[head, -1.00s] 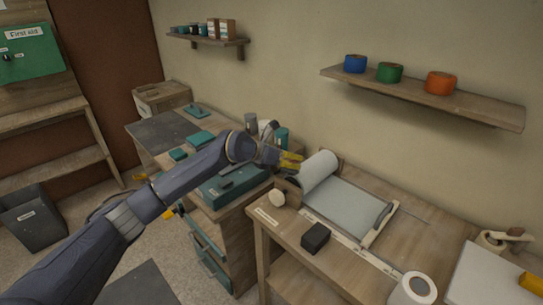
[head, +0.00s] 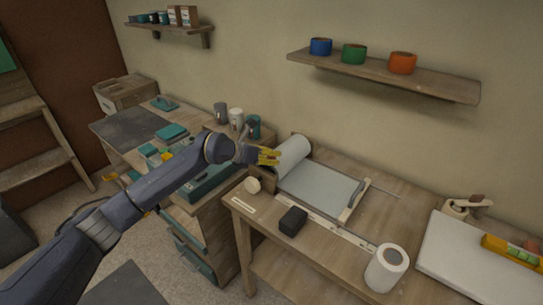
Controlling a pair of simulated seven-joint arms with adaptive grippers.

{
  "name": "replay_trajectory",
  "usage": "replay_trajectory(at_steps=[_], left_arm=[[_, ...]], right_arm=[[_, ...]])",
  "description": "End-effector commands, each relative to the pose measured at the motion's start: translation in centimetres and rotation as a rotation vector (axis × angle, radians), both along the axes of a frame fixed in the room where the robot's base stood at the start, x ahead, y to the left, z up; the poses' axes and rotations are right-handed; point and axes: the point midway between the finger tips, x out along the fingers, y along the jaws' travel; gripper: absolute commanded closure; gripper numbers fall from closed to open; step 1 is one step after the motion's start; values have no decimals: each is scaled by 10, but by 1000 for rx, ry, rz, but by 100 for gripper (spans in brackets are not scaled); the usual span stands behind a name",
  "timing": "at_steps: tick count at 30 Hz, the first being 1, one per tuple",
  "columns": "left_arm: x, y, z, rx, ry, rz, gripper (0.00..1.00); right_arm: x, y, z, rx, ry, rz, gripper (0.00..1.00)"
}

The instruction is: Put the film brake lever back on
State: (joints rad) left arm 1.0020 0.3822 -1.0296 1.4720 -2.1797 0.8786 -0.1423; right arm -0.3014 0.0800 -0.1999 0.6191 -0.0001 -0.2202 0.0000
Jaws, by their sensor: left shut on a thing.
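The white film roll (head: 292,157) lies at the back left of the wooden bench, with a pale sheet (head: 318,190) spread out from it. My left gripper (head: 268,156), with yellow fingertips, is at the left end of the roll. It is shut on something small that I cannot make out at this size. I cannot pick out the film brake lever for certain; the fingers and wrist hide the roll's left end. A pale bar with a dark handle (head: 353,198) lies across the sheet's right end. My right gripper is not in view.
A tape dispenser (head: 462,207) and a white slab (head: 478,255) are at the right.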

Motion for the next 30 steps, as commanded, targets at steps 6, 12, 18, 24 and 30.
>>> replay_trajectory(at_steps=[6,12,18,24,30], left_arm=[[-5,1,-11,7,22,-2,100],[-4,1,-10,8,21,-2,70],[-2,2,-9,8,16,1,50],[-1,3,-8,9,13,3,50],[-5,12,-2,9,11,4,50]], right_arm=[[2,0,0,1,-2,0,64],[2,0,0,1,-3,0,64],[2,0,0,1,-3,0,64],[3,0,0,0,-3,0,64],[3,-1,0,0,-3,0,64]])
